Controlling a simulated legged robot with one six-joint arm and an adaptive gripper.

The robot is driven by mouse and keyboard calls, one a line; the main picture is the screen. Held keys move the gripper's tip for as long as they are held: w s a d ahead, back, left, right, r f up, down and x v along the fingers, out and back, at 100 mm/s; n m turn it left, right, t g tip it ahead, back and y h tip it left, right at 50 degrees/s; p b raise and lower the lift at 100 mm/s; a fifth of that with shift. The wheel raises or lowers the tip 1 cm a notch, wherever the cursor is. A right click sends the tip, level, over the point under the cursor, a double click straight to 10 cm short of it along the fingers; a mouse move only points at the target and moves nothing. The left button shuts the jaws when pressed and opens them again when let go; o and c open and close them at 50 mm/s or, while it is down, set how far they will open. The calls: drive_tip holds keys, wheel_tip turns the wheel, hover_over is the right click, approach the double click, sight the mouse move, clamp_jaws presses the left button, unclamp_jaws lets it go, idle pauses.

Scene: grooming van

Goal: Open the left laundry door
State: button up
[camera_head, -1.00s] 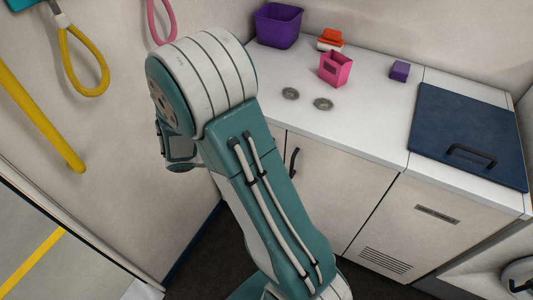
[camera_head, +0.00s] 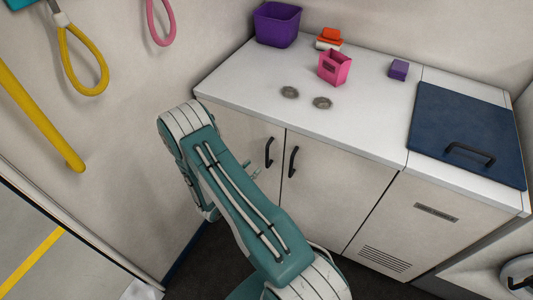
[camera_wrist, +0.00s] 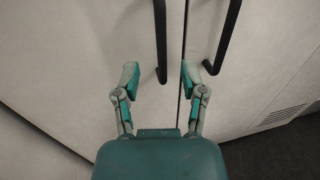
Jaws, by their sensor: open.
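The left laundry door (camera_head: 230,130) is a pale cabinet door under the white counter, and it is shut. Its black bar handle (camera_head: 269,152) is near the seam between the doors. In the wrist view this handle (camera_wrist: 161,42) runs down between my fingertips, with its lower end level with them. My gripper (camera_wrist: 159,76) is open and empty, with one finger on each side of the handle in the picture. I cannot tell the depth gap to the handle.
The right door (camera_head: 325,190) is shut, and its handle (camera_wrist: 229,36) is close to my right finger. A purple bin (camera_head: 277,25), a pink holder (camera_head: 334,68) and two grey discs stand on the counter (camera_head: 375,115). The wall is close on the left.

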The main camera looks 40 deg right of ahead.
hover_over(267, 165)
drive_tip(key=shift+w+d, duration=0.25)
clamp_jaws()
